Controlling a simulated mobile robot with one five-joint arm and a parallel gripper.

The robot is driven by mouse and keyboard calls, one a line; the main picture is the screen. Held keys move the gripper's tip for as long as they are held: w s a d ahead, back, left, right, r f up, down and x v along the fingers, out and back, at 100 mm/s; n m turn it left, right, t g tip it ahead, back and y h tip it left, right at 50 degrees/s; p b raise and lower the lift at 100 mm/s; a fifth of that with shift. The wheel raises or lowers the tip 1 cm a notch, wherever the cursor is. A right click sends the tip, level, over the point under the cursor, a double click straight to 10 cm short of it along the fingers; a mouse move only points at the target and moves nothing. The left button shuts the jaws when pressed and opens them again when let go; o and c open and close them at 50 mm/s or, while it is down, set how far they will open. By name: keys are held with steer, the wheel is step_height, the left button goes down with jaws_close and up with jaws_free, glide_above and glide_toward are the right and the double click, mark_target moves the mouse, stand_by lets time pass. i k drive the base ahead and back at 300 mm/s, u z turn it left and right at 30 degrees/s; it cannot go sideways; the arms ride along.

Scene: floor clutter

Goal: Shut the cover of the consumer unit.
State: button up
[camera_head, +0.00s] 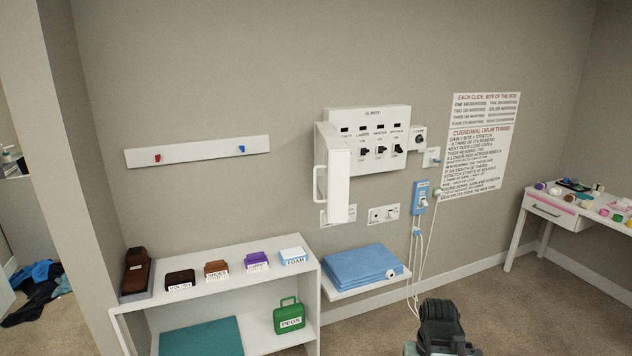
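The consumer unit (398,117) is a white box on the wall, with a row of black switches showing. Its white cover (340,185) stands open, swung out from the unit's left side towards me. A white bar handle (317,184) is on the cover's left face. The cover hides the left part of the unit. A dark part of my arm (440,325) shows at the bottom edge, low and to the right of the cover, well apart from it. Fingertips cannot be made out, so I cannot tell whether my gripper is open or shut.
Below the unit, a small shelf (340,293) holds folded blue towels (362,265). A white shelving unit (222,278) with labelled boxes stands left. A blue device (421,197) with hanging cables is right of the cover. Carpet is clear at the right, before a white desk (548,210).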

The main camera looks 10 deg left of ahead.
mark_target(330, 169)
steer(key=u, duration=0.15)
steer(key=k, duration=0.1)
steer(key=u, duration=0.45)
steer(key=i, duration=1)
steer(key=u, duration=2.35)
steer(key=k, duration=0.6)
steer(key=u, duration=0.45)
steer(key=i, duration=0.9)
steer(key=z, duration=0.05)
